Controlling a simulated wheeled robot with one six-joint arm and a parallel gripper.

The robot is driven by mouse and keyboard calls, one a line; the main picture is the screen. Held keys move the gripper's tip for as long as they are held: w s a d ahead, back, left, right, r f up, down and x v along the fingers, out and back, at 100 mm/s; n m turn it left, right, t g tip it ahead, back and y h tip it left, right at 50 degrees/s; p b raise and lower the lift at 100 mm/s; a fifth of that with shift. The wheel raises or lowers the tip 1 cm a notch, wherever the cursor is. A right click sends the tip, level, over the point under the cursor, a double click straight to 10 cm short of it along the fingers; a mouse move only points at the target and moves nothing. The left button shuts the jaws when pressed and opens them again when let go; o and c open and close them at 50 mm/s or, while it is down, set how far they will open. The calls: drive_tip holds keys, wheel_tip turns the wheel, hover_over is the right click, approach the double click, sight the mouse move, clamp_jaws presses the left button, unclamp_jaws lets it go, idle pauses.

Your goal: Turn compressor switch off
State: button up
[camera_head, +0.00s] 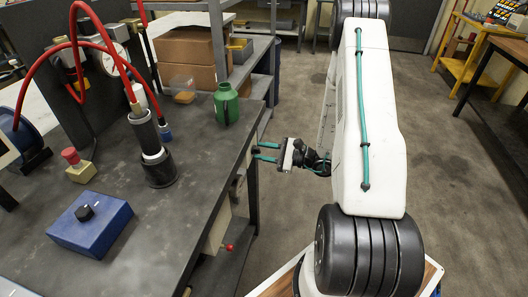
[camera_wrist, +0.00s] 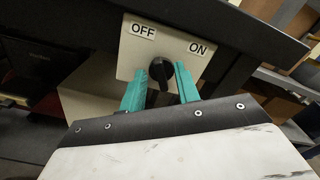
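The compressor switch shows in the wrist view as a pale plate (camera_wrist: 185,45) with a black rotary knob (camera_wrist: 161,70). The OFF label is at the upper left of the knob and the ON label at its upper right. The knob's exact pointing direction is hard to tell. My gripper (camera_wrist: 164,80) has its two green fingers apart, one on each side of the knob. Dark gaps show between fingers and knob, so it does not look clamped. In the head view my gripper (camera_head: 257,152) reaches left to the bench's right side, where the knob cannot be made out.
The dark workbench (camera_head: 200,200) holds a blue box with a black knob (camera_head: 90,222), a red-topped button box (camera_head: 80,168), a black cylindrical fixture (camera_head: 158,165) and a green bottle (camera_head: 226,103). A red-handled fitting (camera_head: 228,247) sticks out of the bench side. The floor to the right is open.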

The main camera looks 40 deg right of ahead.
drive_tip(key=v, duration=0.7)
drive_tip(key=shift+s+d, duration=0.25)
drive_tip(key=shift+s, duration=0.1)
idle(0.4)
drive_tip(key=s+a+r+n+g+h, duration=0.5)
drive_tip(key=s+a+r+n, duration=0.5)
drive_tip(key=r, duration=0.4)
drive_tip(key=s+a+r+n+g+h, duration=0.6)
drive_tip(key=s+a+r+n, duration=0.4)
drive_tip(key=r, duration=0.5)
drive_tip(key=shift+s+a+n+g, duration=0.2)
drive_tip(key=shift+a+n+g, duration=0.65)
drive_tip(key=shift+n, duration=0.25)
drive_tip(key=shift+d+r, duration=0.1)
